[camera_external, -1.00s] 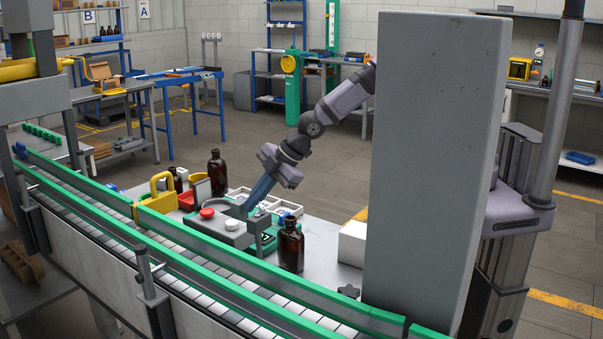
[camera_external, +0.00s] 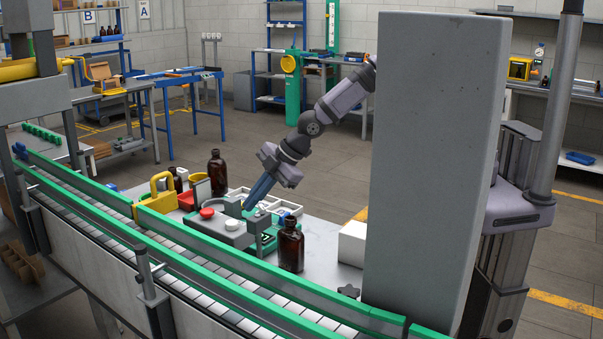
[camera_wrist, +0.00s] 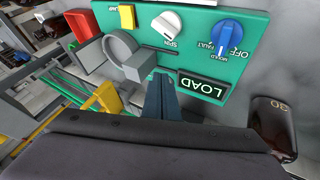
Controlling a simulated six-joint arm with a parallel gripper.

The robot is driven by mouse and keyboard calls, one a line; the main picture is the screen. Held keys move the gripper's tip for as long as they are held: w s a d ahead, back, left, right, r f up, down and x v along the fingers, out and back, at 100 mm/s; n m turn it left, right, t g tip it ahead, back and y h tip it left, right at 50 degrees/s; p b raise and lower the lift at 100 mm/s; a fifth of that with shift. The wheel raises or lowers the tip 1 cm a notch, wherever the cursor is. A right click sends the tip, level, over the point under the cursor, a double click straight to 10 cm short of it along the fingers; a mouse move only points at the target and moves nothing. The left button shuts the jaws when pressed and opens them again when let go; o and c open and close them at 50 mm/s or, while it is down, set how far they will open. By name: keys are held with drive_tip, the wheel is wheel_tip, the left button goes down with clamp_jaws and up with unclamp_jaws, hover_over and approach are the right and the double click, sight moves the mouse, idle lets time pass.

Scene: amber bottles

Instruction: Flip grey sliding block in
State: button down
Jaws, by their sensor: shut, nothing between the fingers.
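The grey sliding block (camera_wrist: 140,66) sits beside a round grey ring (camera_wrist: 117,48) on the green panel (camera_wrist: 228,78) in the wrist view.
A LOAD label (camera_wrist: 202,87), a blue knob (camera_wrist: 228,36) and a white knob (camera_wrist: 167,24) lie close by. An amber bottle (camera_external: 291,246) stands right of the panel, another (camera_external: 217,172) behind. A yellow padlock-shaped part (camera_external: 158,193) and the green-railed conveyor (camera_external: 200,262) are at left and front.

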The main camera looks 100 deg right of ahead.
drive_tip(key=shift+s+a+f+b, duration=0.1)
drive_tip(key=shift+s+a+b, duration=0.2)
drive_tip(key=shift+s+a, duration=0.4)
drive_tip(key=b+v, duration=0.3)
drive_tip(key=v, duration=0.7)
drive_tip(key=shift+w, duration=0.15)
drive_tip(key=shift+d, duration=0.1)
drive_tip(key=s+a+f+m+g, duration=0.1)
drive_tip(key=s+f, duration=0.3)
drive_tip(key=s, duration=0.6)
drive_tip(key=s+a+f+m+g, duration=0.1)
drive_tip(key=s+f+m+g, duration=0.3)
drive_tip(key=s, duration=0.6)
drive_tip(key=s+a+f+m+g, duration=0.2)
drive_tip(key=s+f, duration=0.3)
drive_tip(key=s, duration=0.5)
drive_tip(key=shift+s+m+y, duration=0.35)
drive_tip(key=shift+m+y, duration=0.05)
drive_tip(key=shift+f+g, duration=0.15)
drive_tip(key=shift+g, duration=0.15)
